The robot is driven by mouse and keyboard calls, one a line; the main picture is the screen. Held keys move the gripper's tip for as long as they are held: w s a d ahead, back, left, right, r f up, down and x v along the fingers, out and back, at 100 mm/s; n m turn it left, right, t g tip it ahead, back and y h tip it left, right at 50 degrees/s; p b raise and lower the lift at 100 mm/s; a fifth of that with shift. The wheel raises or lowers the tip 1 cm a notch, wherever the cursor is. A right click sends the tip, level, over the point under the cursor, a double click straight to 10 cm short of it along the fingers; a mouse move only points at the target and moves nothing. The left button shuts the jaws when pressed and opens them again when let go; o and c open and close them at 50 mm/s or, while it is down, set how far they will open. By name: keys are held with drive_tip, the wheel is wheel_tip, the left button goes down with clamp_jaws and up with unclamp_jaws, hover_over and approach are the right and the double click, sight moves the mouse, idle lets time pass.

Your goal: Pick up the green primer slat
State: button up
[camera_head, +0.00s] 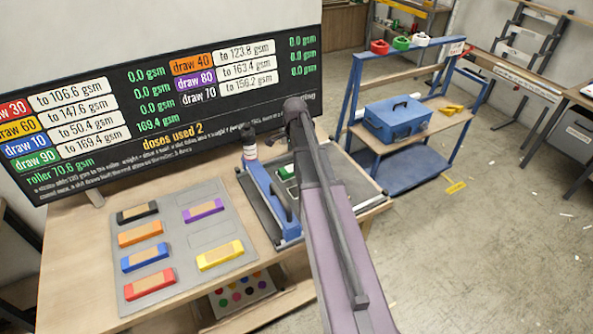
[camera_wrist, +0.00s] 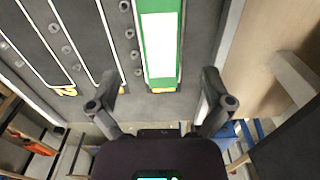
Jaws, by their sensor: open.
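The green primer slat (camera_wrist: 161,42) is a green strip with a pale white middle, on a dark grey plate in the wrist view. My gripper (camera_wrist: 160,86) is open and empty, its two fingers apart to the left and right, with the slat's near end between and beyond them in the picture. Whether the fingers reach the slat's height cannot be told. In the head view a small green patch (camera_head: 287,171) shows beside my arm, which hides most of that spot and the gripper.
A dose board (camera_head: 170,100) rises behind. A blue cart (camera_head: 408,172) stands right.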

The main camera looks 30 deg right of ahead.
drive_tip(key=f+b, duration=0.3)
drive_tip(key=shift+d+f, duration=0.2)
drive_tip(key=shift+d, duration=0.1)
drive_tip(key=shift+f+b, duration=0.9)
drive_tip(key=shift+b, duration=0.2)
drive_tip(key=c, duration=1.3)
